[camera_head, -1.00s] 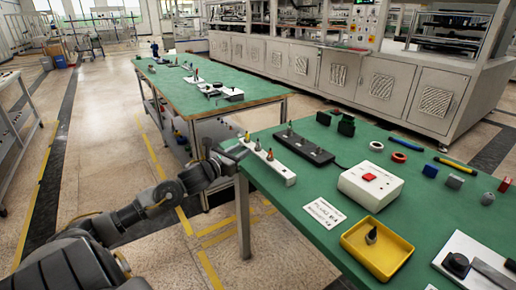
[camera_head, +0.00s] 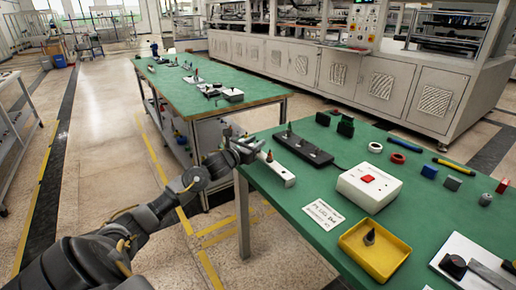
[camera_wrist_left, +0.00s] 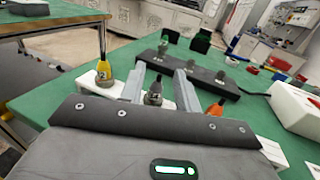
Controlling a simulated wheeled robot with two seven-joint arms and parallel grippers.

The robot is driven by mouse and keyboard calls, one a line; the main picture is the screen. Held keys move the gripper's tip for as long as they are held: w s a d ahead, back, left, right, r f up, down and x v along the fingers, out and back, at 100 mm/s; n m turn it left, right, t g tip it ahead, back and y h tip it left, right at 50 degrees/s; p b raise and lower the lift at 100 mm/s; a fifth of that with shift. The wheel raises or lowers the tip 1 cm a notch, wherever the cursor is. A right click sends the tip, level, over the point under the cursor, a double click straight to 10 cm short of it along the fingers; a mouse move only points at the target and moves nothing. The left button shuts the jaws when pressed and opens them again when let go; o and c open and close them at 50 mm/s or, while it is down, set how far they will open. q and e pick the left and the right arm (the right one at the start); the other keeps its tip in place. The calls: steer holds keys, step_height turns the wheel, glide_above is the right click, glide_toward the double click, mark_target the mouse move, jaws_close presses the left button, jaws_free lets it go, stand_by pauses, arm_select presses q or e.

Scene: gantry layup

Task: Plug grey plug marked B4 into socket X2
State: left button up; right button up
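A white holder strip (camera_head: 284,178) lies at the table's left edge. In the left wrist view it carries a yellow plug (camera_wrist_left: 104,74), a grey plug (camera_wrist_left: 153,94) and an orange plug (camera_wrist_left: 215,109), all upright. My left gripper (camera_head: 250,148) is over the strip. In the left wrist view its two fingers (camera_wrist_left: 158,72) stand apart on either side of the grey plug, with gaps visible. The plug's marking is too small to read. A black socket strip (camera_head: 318,157) lies behind, also in the left wrist view (camera_wrist_left: 200,73); its labels are not legible. My right gripper is not in view.
A white box with a red button (camera_head: 368,188), a printed card (camera_head: 323,217) and a yellow tray (camera_head: 374,262) stand to the right of the strips. Dark green blocks (camera_head: 345,127) and tape rings (camera_head: 398,158) lie farther back. Bare green tabletop lies between them.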

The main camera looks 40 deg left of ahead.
arm_select(q)
jaws_close()
steer(key=shift+r, duration=0.1)
stand_by(0.3)
